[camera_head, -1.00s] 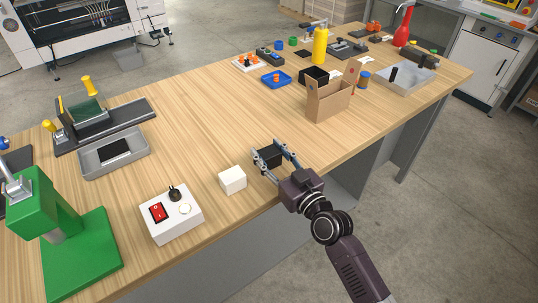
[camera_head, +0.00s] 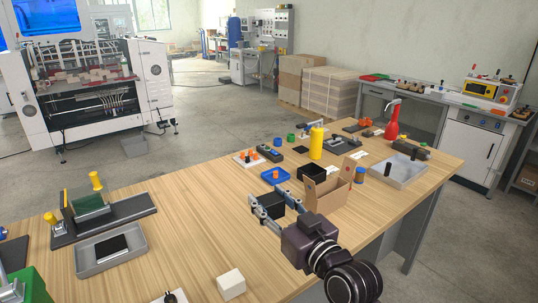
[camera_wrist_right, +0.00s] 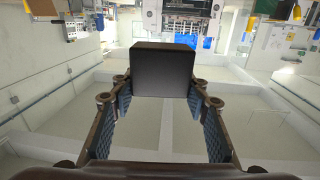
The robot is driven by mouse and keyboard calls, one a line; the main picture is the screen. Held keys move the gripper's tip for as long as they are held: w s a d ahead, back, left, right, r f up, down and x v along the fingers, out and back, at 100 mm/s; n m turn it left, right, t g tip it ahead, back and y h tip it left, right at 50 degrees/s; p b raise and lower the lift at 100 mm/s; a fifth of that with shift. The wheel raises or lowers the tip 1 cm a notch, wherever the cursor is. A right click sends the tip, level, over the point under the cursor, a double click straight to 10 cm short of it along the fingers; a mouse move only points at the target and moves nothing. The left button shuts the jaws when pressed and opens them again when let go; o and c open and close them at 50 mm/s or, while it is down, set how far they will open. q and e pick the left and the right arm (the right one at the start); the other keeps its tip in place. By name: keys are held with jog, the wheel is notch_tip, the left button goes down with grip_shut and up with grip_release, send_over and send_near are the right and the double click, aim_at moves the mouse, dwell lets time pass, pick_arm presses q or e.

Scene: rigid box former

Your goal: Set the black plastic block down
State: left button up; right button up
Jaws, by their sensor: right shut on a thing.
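The black plastic block (camera_head: 270,204) is a dark cube held between the fingers of my right gripper (camera_head: 268,199), partly hidden by them in the head view. In the right wrist view the block (camera_wrist_right: 164,70) sits at the fingertips, with one blue-padded finger of the right gripper (camera_wrist_right: 163,98) on each side. The gripper is above the wooden table (camera_head: 190,215), left of the open cardboard box (camera_head: 329,194). The head view does not clearly show the gap under the block. My left gripper is in neither view.
A black box (camera_head: 312,173) and a blue tray (camera_head: 275,176) lie beyond the gripper. A yellow bottle (camera_head: 316,142) stands behind, and a grey tray (camera_head: 399,171) is at right. Bare tabletop lies left of the gripper.

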jog(key=s+d+f+m+t+h, duration=0.1)
jog(key=s+d+f+m+h, duration=0.2)
jog(key=s+d, duration=0.6)
jog(key=s+d+f+m+t+h, duration=0.1)
jog(key=s+d+f+m+h, duration=0.2)
jog(key=s, duration=1.2)
jog(key=d+f+h, duration=0.3)
jog(key=d+f, duration=0.2)
jog(key=d, duration=0.2)
jog(key=shift+f+t, duration=0.3)
jog(key=shift+s, duration=0.1)
